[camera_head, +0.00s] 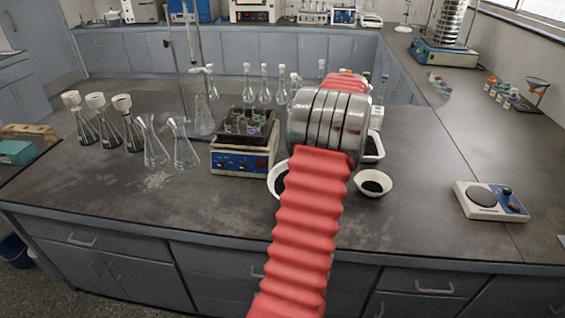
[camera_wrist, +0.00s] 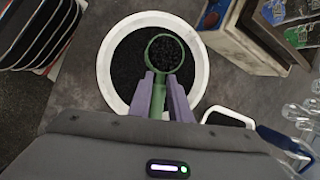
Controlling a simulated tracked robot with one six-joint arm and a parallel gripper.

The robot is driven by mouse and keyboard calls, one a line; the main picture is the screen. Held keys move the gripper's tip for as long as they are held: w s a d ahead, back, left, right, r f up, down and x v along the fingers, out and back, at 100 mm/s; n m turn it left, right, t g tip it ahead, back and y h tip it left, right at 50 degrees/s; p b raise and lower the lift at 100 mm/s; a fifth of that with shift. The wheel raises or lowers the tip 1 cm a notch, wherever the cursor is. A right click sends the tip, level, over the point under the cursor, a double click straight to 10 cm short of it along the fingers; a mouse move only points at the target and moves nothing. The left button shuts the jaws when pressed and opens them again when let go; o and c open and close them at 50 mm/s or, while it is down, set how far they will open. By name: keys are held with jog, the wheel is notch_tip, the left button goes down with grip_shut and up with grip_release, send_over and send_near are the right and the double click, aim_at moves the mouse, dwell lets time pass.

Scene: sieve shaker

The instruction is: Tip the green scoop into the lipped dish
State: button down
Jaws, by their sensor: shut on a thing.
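In the wrist view my gripper (camera_wrist: 159,78) is shut on the handle of the green scoop (camera_wrist: 158,96). The scoop's round head is over a white round bowl (camera_wrist: 104,66) of black grains; its inside is dark, and I cannot tell its height above the grains. In the head view my red-sleeved arm hides the gripper and scoop. A white bowl (camera_head: 272,184) of dark grains is partly hidden left of the arm. A smaller white dish (camera_head: 372,195) with dark grains stands to its right; I cannot tell which is the lipped one.
A hotplate (camera_head: 241,163) carrying a dark tray of glassware stands left of the arm. A white tray (camera_head: 379,150) with dark content is partly behind the arm. Glass flasks (camera_head: 185,155) stand at left. A small balance (camera_head: 490,200) sits at right, with clear bench before it.

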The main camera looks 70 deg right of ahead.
jog(key=w+a+f+n+g+y, duration=0.2)
jog(key=w+a+f+n+g, duration=0.1)
jog(key=w+a+n, duration=0.95)
jog(key=w+a+f+n+g+y, duration=0.2)
jog(key=w+a+n, duration=0.5)
jog(key=w+a, duration=1)
jog(key=w+a+n+g, duration=0.1)
jog(key=w+a+n, duration=0.2)
jog(key=a, duration=0.8)
jog(key=w+a+f+n+g+h, duration=0.1)
jog(key=w+a+n, duration=0.2)
jog(key=a, duration=0.9)
jog(key=w+a+f+n+g+h, duration=0.1)
jog(key=w+a+n, duration=0.2)
jog(key=w+a, duration=0.5)
jog(key=a, duration=0.4)
jog(key=shift+w+a+f+n, duration=0.15)
jog(key=shift+n, duration=0.2)
